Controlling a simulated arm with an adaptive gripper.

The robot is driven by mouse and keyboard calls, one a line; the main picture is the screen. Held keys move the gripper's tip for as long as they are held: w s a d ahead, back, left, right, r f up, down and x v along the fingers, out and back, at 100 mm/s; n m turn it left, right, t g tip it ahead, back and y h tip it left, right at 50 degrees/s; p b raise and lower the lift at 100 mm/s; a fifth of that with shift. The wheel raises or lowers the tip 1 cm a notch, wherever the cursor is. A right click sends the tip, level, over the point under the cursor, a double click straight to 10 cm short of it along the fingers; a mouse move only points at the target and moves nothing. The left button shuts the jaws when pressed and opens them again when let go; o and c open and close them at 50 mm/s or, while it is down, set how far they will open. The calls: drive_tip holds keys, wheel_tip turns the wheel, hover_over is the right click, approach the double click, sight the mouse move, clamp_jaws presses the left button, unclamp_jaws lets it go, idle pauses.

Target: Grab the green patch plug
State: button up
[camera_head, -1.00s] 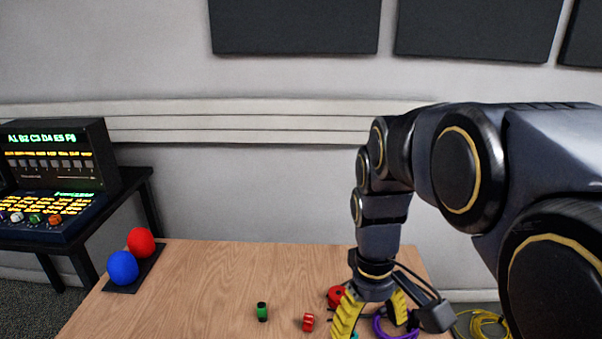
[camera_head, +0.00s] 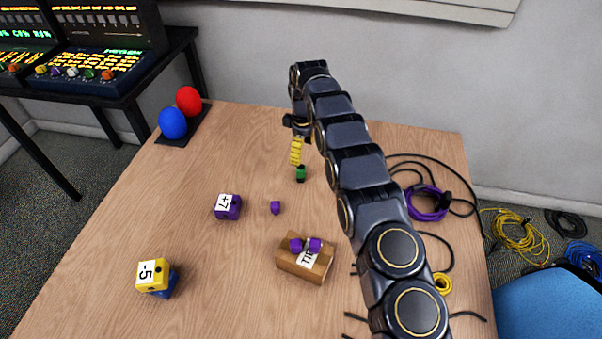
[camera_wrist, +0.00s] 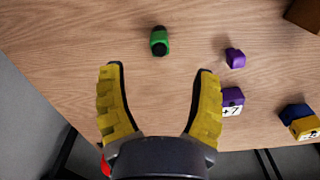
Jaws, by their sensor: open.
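The green patch plug (camera_head: 300,173) is a small green cylinder with black ends. It lies on the wooden table below my gripper in the head view. My gripper (camera_head: 296,158) is seen there from the side, with one yellow finger visible and the rest hidden by my arm. In the wrist view the green patch plug (camera_wrist: 159,41) lies beyond the fingertips, roughly centred between them. My gripper (camera_wrist: 158,68) is open, its two yellow fingers wide apart with nothing between them.
A purple plug (camera_head: 275,207) and a purple +7 block (camera_head: 228,206) lie left of my arm. A wooden box (camera_head: 305,262) and a yellow -5 block (camera_head: 153,274) are nearer. Cables lie on the right (camera_head: 428,203). The table (camera_head: 240,135) is clear around the green plug.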

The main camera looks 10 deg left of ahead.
sight(301, 165)
drive_tip(key=shift+a+f, duration=0.45)
drive_tip(key=shift+f, duration=0.4)
drive_tip(key=f, duration=0.7)
drive_tip(key=shift+d+f, duration=0.15)
drive_tip(key=shift+d, duration=0.05)
clamp_jaws()
